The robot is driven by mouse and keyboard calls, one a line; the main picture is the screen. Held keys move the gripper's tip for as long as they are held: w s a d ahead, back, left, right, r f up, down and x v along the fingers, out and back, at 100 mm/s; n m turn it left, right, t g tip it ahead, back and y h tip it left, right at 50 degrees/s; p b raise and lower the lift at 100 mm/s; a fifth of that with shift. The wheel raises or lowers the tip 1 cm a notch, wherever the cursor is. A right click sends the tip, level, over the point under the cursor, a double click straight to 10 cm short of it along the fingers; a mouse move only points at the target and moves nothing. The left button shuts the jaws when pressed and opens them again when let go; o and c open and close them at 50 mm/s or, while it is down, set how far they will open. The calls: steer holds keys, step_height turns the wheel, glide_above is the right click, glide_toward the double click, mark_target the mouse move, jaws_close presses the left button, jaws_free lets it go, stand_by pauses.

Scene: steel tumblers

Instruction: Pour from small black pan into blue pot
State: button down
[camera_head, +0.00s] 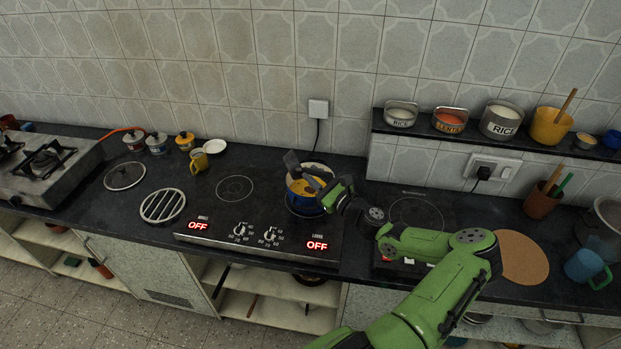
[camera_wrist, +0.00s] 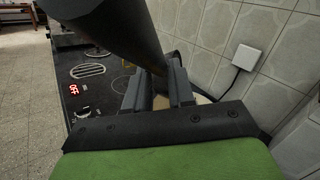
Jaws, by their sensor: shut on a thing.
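The blue pot (camera_head: 306,210) stands on the right part of the black cooktop, with a yellow-orange patch showing inside it. The small black pan (camera_head: 292,164) is above the pot's left back side and looks tilted on edge. My gripper (camera_head: 327,191) is over the pot's right side, shut on the pan's handle. In the wrist view the dark pan (camera_wrist: 115,30) runs from the top left down to between my fingers (camera_wrist: 158,90). The pan's inside is hidden, and I cannot tell whether anything is in it. The pot is mostly hidden behind the fingers there.
The cooktop (camera_head: 250,240) has two knobs and OFF displays. A yellow mug (camera_head: 198,161), a trivet (camera_head: 162,205) and a lid (camera_head: 124,176) lie to the left. A shelf (camera_head: 480,138) with tins is on the wall at the right. A round board (camera_head: 522,258) lies right of my arm.

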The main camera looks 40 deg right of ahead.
steer(key=w+a+f+n+g+h+b, duration=0.1)
steer(key=w+a+f+n+g+b, duration=0.1)
steer(key=a+f+n, duration=0.2)
steer(key=w+a+f+n+g+h+b, duration=0.1)
steer(key=w+a+f+n+g+b, duration=0.1)
steer(key=a+f+n, duration=0.3)
steer(key=w+a+n+b, duration=0.1)
steer(key=a+n, duration=0.2)
steer(key=a, duration=0.3)
steer(key=shift+w+a+g+h, duration=0.3)
